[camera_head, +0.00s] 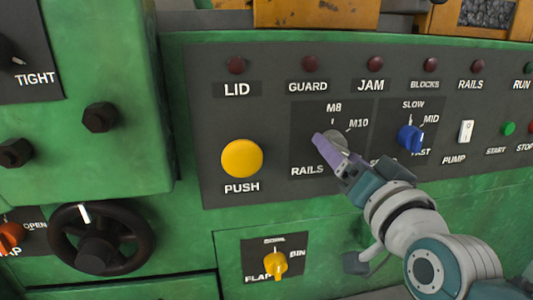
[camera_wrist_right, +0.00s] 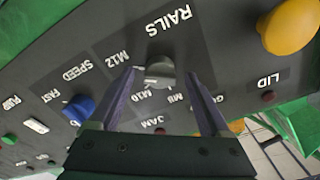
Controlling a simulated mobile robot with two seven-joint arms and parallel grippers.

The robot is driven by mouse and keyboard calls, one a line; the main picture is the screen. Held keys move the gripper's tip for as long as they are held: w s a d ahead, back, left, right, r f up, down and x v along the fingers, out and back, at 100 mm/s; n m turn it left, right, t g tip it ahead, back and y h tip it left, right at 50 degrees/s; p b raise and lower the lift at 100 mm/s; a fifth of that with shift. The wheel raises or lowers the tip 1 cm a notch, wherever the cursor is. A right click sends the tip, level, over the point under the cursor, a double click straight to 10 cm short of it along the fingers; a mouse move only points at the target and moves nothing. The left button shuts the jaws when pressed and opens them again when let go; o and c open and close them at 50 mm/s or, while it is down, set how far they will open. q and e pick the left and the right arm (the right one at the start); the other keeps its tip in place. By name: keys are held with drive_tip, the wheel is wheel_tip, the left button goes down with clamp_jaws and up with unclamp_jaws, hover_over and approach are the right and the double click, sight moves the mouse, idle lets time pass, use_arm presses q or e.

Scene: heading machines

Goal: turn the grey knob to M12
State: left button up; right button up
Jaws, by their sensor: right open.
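The right wrist view, turned nearly upside down, shows the grey knob (camera_wrist_right: 160,70) between the tips of my open right gripper (camera_wrist_right: 160,75). I cannot tell whether the fingers touch it. The M12 label (camera_wrist_right: 117,58) shows beside the knob in the wrist view, with M10 and M8 along the dial. A pale mark shows on the knob's lower edge there, but its exact setting is unclear. My left gripper is out of view.
A blue speed knob (camera_head: 410,138) is close on the right, and a yellow push button (camera_head: 242,158) is on the left. A white pump switch (camera_head: 466,131) is farther right. A yellow flap knob (camera_head: 275,263) and a black handwheel (camera_head: 102,240) are below.

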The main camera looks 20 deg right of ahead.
drive_tip(key=v, duration=0.8)
drive_tip(key=shift+p, duration=0.35)
drive_tip(key=s+a+r+n+g+y+p, duration=0.2)
drive_tip(key=a+r+n+g+y+p, duration=0.15)
drive_tip(key=a+n+g+p, duration=0.35)
drive_tip(key=s+r+n+g+p, duration=0.25)
drive_tip(key=s+p, duration=0.25)
drive_tip(key=s, duration=0.3)
drive_tip(key=s+r+n+g+p, duration=0.1)
drive_tip(key=s+r+g+p, duration=0.25)
drive_tip(key=s, duration=0.35)
wheel_tip(320, 180, up, 36)
drive_tip(key=g+p, duration=0.1)
drive_tip(key=p, duration=3.7)
drive_tip(key=shift+s+a+y, duration=0.3)
drive_tip(key=shift+a+y, duration=0.05)
